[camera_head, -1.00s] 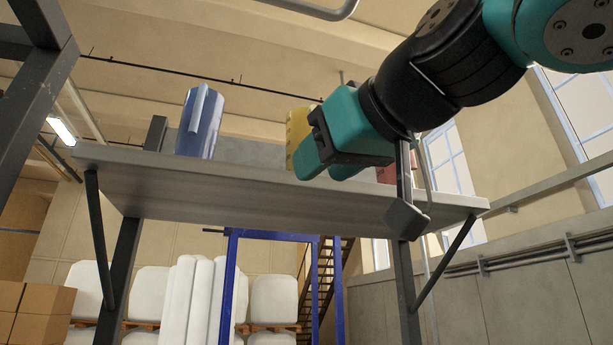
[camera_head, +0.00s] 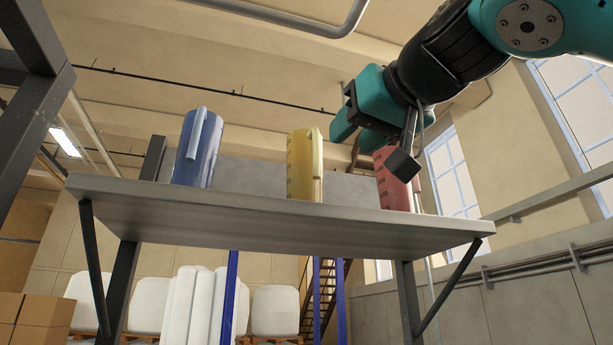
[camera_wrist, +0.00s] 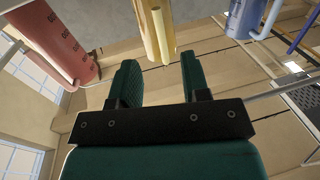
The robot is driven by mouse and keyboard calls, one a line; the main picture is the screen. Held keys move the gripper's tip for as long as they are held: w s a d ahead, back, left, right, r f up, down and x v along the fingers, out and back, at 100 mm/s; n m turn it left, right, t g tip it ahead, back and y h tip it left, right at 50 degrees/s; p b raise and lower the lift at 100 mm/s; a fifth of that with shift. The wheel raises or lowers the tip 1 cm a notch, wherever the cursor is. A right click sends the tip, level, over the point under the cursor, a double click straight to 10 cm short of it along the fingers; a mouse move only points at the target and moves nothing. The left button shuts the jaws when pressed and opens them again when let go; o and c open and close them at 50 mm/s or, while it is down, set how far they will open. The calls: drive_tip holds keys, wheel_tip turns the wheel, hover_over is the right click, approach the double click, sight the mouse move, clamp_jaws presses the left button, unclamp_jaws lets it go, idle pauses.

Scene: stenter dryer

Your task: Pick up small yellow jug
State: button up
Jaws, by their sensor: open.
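The yellow jug (camera_head: 304,166) stands upright on the grey shelf (camera_head: 270,208), between the blue and red jugs. Its handle and upper part show clearly. My gripper (camera_head: 343,122) is in the air to the right of the yellow jug and near its top height, apart from it. In the wrist view, the open fingers (camera_wrist: 161,80) are empty, and the yellow jug (camera_wrist: 157,28) lies beyond their tips, in line with the gap between them.
A blue jug (camera_head: 198,150) stands on the left part of the shelf; it also shows in the wrist view (camera_wrist: 248,16). A red jug (camera_head: 390,182) stands at the right, partly hidden by my arm; it shows at the wrist view's left (camera_wrist: 58,42).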

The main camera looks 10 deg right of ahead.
sight(319, 167)
drive_tip(key=p+x, duration=0.1)
drive_tip(key=x, duration=0.5)
drive_tip(key=p+x, duration=0.3)
drive_tip(key=x, duration=0.1)
drive_tip(key=shift+w+d+r, duration=0.1)
drive_tip(key=shift+w+d, duration=0.05)
drive_tip(key=shift+w+a+f+p, duration=0.25)
drive_tip(key=shift+w+p, duration=0.15)
drive_tip(key=shift+w, duration=0.2)
drive_tip(key=shift+s+r, duration=0.1)
clamp_jaws()
